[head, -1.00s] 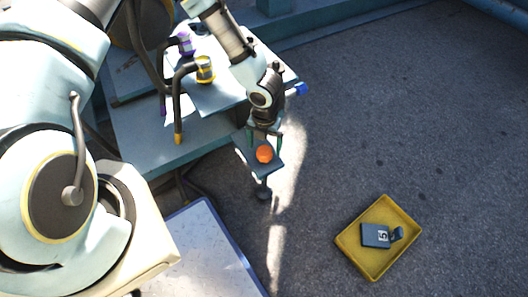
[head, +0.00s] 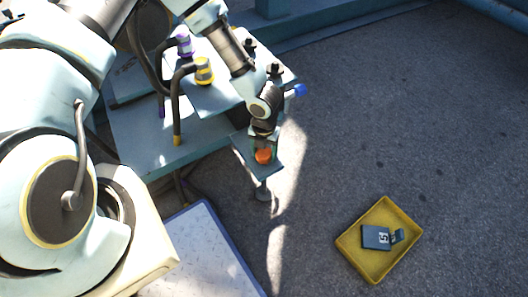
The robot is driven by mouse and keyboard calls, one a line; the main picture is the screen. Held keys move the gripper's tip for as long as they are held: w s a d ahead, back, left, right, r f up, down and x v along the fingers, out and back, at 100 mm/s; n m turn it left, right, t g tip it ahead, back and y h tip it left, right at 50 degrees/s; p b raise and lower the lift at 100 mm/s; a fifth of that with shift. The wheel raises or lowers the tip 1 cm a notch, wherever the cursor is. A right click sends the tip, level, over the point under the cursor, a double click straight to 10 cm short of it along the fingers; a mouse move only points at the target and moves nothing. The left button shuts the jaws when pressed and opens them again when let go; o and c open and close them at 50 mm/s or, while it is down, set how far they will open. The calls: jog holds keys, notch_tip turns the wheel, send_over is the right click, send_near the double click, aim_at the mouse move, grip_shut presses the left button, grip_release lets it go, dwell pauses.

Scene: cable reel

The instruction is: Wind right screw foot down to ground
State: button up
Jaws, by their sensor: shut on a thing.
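The right screw foot has an orange knob (head: 263,156) on top of a small blue-grey bracket plate (head: 268,167). Below the plate its dark stem ends in a foot pad (head: 263,194) over the asphalt. I cannot tell whether the pad touches the ground. My gripper (head: 263,148) points down from above and is shut on the orange knob. The fingers partly hide the knob's top and far side.
A blue-grey reel frame (head: 140,135) carries cables with purple (head: 184,45) and yellow (head: 204,72) connectors, left of my arm. A yellow tray (head: 352,262) holding a grey tagged block (head: 375,237) lies on open asphalt at right. A pale panel (head: 205,255) lies at front.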

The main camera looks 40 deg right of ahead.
jog(key=c, duration=0.6)
jog(key=shift+c, duration=0.2)
jog(key=shift+r+m+p, duration=0.1)
jog(key=shift+m+p, duration=0.2)
jog(key=shift+p, duration=0.05)
